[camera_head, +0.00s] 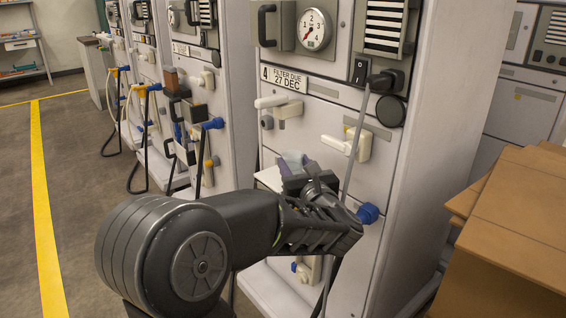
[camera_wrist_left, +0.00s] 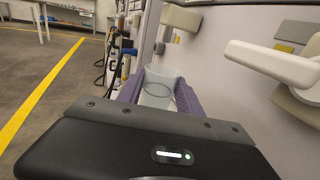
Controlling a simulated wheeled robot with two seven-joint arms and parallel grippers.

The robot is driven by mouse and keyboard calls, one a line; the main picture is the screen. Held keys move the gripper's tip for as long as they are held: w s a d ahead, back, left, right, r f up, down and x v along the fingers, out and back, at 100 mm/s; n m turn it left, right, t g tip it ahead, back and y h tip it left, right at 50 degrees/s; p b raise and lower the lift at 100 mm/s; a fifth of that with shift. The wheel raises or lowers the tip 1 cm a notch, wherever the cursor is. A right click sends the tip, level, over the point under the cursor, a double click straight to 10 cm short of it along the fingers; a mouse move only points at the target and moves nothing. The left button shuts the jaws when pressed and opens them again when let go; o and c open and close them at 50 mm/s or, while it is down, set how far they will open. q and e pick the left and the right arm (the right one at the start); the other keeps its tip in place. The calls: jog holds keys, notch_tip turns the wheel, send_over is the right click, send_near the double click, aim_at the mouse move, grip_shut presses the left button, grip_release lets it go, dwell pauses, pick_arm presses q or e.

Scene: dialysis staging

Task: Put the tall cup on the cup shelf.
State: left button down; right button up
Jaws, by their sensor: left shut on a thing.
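A translucent, pale tall cup (camera_wrist_left: 158,84) stands between the purple fingers of my left gripper (camera_wrist_left: 158,97) in the left wrist view. The fingers are shut on it, one at each side. In the head view the top of the cup (camera_head: 293,158) shows just beyond my left gripper (camera_head: 296,168), in front of the machine with the round gauge. Its lower part is hidden by the gripper. A small white flat surface (camera_head: 267,178) shows just left of the gripper; I cannot tell whether it is the cup shelf or whether the cup touches it. My right gripper is not in view.
The machine front (camera_head: 330,115) has protruding white handles (camera_head: 347,147), a blue knob (camera_head: 368,213) and a hanging grey hose (camera_head: 354,150) close to my gripper. Cardboard boxes (camera_head: 520,215) stand at the right. Open floor with a yellow line (camera_head: 40,180) lies at the left.

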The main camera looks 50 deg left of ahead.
pick_arm(q)
jog(key=x, duration=0.8)
jog(key=shift+w+a+b, duration=0.25)
jog(key=shift+a+b, duration=0.05)
jog(key=shift+a, duration=0.05)
jog(key=shift+a, duration=0.35)
notch_tip(320, 180, down, 4)
jog(key=shift+w+a+r+b, duration=0.1)
jog(key=shift+a+r+b, duration=0.1)
jog(key=shift+b, duration=0.6)
jog(key=c, duration=0.8)
grip_release()
jog(key=shift+r, duration=0.1)
